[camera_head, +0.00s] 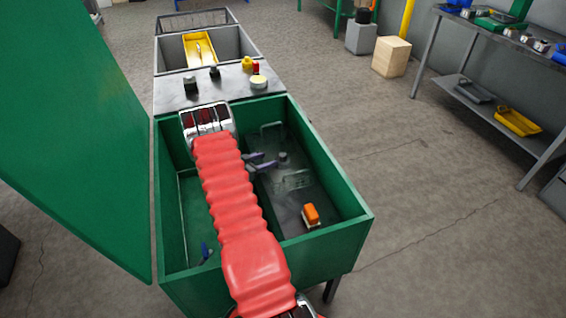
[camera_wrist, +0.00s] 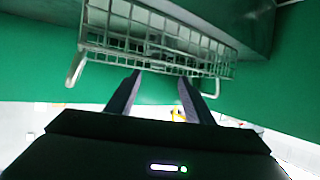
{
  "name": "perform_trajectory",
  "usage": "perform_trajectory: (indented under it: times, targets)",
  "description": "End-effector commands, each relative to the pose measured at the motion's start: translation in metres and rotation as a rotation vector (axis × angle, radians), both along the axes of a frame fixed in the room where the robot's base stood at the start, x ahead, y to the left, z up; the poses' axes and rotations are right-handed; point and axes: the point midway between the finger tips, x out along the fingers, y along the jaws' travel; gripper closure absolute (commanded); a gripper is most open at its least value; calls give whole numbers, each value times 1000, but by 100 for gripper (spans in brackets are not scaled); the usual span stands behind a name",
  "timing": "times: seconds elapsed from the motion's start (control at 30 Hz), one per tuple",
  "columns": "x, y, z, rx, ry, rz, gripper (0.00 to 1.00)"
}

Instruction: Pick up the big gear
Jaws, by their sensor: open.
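I cannot make out the big gear for certain in either view. My gripper (camera_head: 271,160) is inside the green box (camera_head: 340,222), at the end of the red-sleeved arm, with its two purple-grey fingers apart. In the wrist view my gripper (camera_wrist: 160,77) is open, with nothing seen between the dark fingers. A wire basket (camera_wrist: 160,40) lies across the view just beyond the fingertips; I cannot tell whether they touch it. A small round grey thing (camera_head: 283,156) is right of the fingers in the head view, too small to identify.
An orange block (camera_head: 310,214) lies at the box's near right, and a small blue thing (camera_head: 205,251) at its near left. A dark panel (camera_head: 225,88) with knobs and a yellow tray (camera_head: 199,48) are behind. A large green panel (camera_head: 65,130) stands left.

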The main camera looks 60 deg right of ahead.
Motion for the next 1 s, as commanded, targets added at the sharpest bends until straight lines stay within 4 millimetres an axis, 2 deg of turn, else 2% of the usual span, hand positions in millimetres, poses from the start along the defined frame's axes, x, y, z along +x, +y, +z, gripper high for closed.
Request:
perform_trajectory:
  times: [0.2, 0.73, 1.0]
  targets:
    - [-10, -28, -12, 0, -1, -3, 52]
    - [-14, -38, -17, 0, 0, -2, 52]
    - [-27, -65, -32, 0, 0, -3, 52]
